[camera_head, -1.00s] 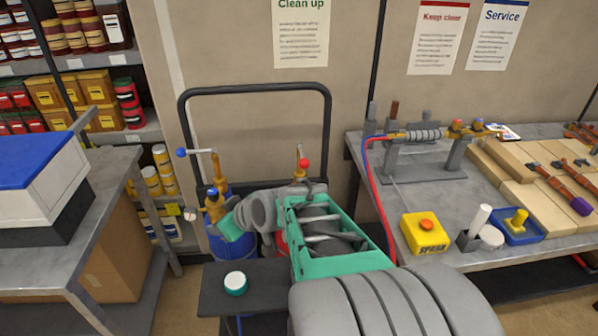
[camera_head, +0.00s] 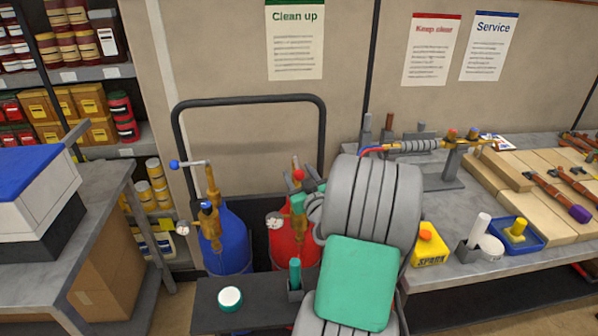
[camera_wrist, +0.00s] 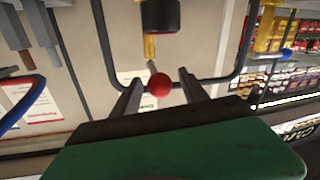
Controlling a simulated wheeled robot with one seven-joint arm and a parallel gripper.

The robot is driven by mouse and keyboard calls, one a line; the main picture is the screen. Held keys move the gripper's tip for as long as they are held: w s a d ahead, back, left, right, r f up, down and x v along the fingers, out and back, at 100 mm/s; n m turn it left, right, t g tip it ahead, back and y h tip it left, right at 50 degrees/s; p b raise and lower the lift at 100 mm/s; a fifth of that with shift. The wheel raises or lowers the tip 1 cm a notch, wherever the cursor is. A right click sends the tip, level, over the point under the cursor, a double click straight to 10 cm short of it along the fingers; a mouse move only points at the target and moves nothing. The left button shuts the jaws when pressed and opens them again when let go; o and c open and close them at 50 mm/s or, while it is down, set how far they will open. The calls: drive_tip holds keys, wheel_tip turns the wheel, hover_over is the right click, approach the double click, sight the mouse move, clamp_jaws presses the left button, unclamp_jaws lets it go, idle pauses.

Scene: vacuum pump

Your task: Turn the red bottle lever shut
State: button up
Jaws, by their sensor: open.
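The red bottle (camera_head: 285,245) stands in the cart beside the blue bottle, partly hidden by my arm. A brass valve tops it. Its lever ends in a red ball knob (camera_head: 299,175), which also shows in the wrist view (camera_wrist: 160,86) at the end of a short grey bar by a brass stem. My gripper (camera_wrist: 159,84) is open, with one finger on each side of the red knob and a visible gap on both sides. In the head view, my gripper is at the red bottle's valve, mostly hidden by my arm.
The blue bottle (camera_head: 225,240) with its blue-knobbed lever (camera_head: 175,165) stands just left. The cart's black handle frame (camera_head: 250,99) rises behind both bottles. A dark shelf (camera_head: 255,300) in front holds a white-topped jar (camera_head: 230,298). A workbench (camera_head: 455,205) stands right.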

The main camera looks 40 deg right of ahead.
clamp_jaws()
idle(0.5)
idle(0.9)
